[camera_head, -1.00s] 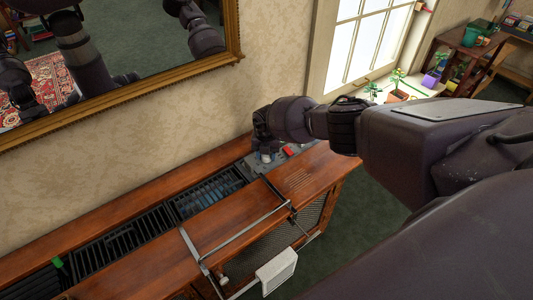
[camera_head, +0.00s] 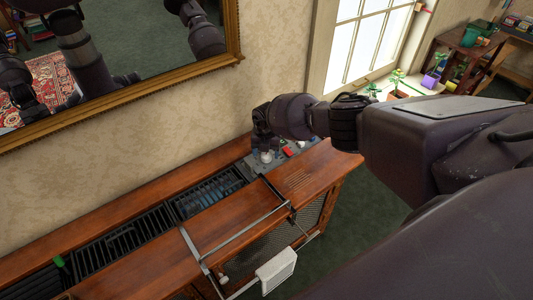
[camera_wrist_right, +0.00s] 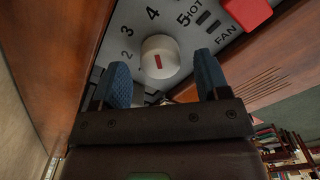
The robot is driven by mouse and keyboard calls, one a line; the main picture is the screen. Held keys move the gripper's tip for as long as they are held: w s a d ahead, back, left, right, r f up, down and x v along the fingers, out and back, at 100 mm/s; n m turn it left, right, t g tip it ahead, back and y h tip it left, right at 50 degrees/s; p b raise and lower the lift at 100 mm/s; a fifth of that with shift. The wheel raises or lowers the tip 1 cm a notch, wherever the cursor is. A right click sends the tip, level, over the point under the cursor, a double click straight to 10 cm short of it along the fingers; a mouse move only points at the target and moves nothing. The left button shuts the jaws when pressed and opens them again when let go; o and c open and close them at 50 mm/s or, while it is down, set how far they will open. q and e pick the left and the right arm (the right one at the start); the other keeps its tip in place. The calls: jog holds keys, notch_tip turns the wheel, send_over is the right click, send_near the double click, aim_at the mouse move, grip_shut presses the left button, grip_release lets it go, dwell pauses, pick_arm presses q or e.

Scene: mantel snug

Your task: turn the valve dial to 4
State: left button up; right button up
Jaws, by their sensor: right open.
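The valve dial (camera_wrist_right: 160,58) is a round white knob with a short red mark on its face. It sits on a grey panel (camera_wrist_right: 225,37) with the numbers 2, 3, 4 and 5 HOT arced around it. The mark looks upright in the picture; I cannot tell which number it indicates. My right gripper (camera_wrist_right: 162,70) is open, its two blue fingertips apart on either side of the dial in the right wrist view. I cannot tell whether they touch it. In the head view the right gripper (camera_head: 265,150) hangs over the panel. My left gripper is not in view.
A red switch (camera_wrist_right: 248,11) marked FAN is beside the dial. The panel is set in a wooden cabinet (camera_head: 215,215) with dark grilles (camera_head: 120,240). A metal bracket (camera_head: 240,233) lies across its front. The wall and a gilt-framed mirror (camera_head: 240,50) rise behind.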

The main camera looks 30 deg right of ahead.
aim_at(266, 154)
notch_tip(266, 154, up, 8)
jog(key=p, duration=0.2)
jog(key=shift+p, duration=0.4)
jog(key=shift+r, duration=0.7)
